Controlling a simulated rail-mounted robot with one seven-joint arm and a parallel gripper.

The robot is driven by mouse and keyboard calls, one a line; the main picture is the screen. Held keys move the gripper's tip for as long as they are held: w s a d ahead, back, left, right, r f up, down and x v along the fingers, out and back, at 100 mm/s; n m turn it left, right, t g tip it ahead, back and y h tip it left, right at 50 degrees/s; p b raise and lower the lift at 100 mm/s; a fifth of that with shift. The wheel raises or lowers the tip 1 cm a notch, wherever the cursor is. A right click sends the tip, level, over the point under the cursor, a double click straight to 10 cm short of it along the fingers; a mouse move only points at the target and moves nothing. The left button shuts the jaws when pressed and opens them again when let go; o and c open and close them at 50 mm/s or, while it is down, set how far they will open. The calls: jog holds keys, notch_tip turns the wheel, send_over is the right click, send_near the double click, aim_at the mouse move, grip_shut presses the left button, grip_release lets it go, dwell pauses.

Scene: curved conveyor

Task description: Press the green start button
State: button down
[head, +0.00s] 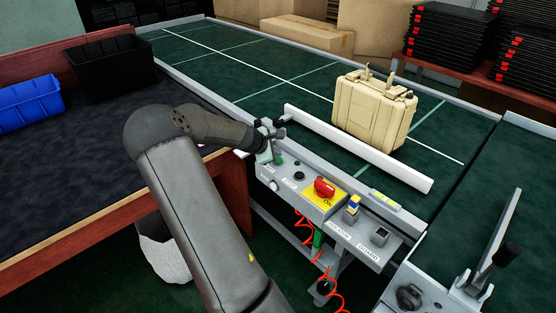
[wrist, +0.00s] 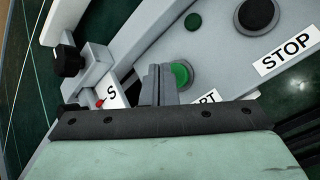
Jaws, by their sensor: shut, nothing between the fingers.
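The green start button (wrist: 181,74) sits in a round metal collar on the grey control panel in the wrist view. A label beside it is partly hidden by my gripper, with only its last letters readable. My gripper (wrist: 165,72) is shut and empty. Its fingertips are at the left edge of the green button in the picture; I cannot tell whether they touch it. In the head view my gripper (head: 268,150) is at the left end of the control panel (head: 330,207), and the arm hides part of that area.
A black button (wrist: 256,15) with a STOP label lies right of the green one. A red knob (head: 324,187) on a yellow plate is further along the panel. A beige case (head: 372,112) stands on the green conveyor behind a white guide rail (head: 360,150).

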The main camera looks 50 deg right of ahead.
jog(key=shift+f, duration=0.15)
jog(key=shift+f+b, duration=0.3)
dwell(0.3)
